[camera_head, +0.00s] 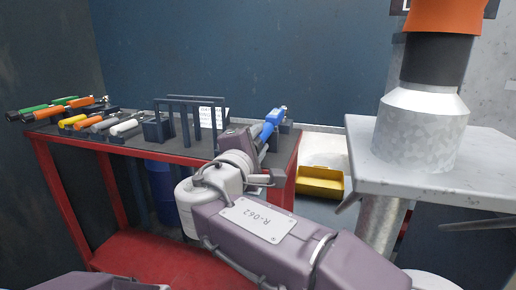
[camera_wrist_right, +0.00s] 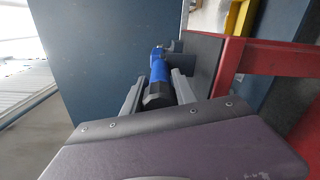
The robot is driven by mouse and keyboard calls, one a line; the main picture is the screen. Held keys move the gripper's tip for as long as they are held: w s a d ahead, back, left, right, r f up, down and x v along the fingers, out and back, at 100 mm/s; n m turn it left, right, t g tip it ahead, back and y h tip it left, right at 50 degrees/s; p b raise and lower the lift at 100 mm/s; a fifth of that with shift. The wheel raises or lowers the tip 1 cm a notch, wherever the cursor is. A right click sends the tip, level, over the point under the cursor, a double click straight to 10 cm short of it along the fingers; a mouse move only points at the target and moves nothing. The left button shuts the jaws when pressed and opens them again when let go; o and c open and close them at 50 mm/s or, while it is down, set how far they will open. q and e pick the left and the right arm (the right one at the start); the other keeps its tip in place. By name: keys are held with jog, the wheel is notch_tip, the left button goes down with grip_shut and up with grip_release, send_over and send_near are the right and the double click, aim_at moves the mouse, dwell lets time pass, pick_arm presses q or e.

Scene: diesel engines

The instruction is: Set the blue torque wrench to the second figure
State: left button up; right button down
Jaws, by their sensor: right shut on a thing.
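The blue torque wrench (camera_head: 272,120) is at the right end of the red bench, lying in or against a dark holder. It also shows in the right wrist view (camera_wrist_right: 158,68), with its blue body leading away from me and a black end nearest. My right gripper (camera_wrist_right: 157,94) is shut on the black end, one finger on each side. In the head view the right gripper (camera_head: 262,145) is partly hidden by its own wrist. A white card with small print (camera_head: 211,117) stands behind the arm; its figures are too small to read. My left gripper is out of view.
The red bench (camera_head: 50,147) carries several coloured tools (camera_head: 90,122) at its left and a dark rack (camera_head: 190,100) in the middle. A yellow bin (camera_head: 320,184) lies right of the bench. A grey table (camera_head: 480,160) with a metal cylinder (camera_head: 420,128) stands at the right.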

jog(key=shift+m, duration=0.5)
jog(key=c, duration=1)
grip_release()
jog(key=p+v, duration=0.2)
jog(key=v, duration=0.7)
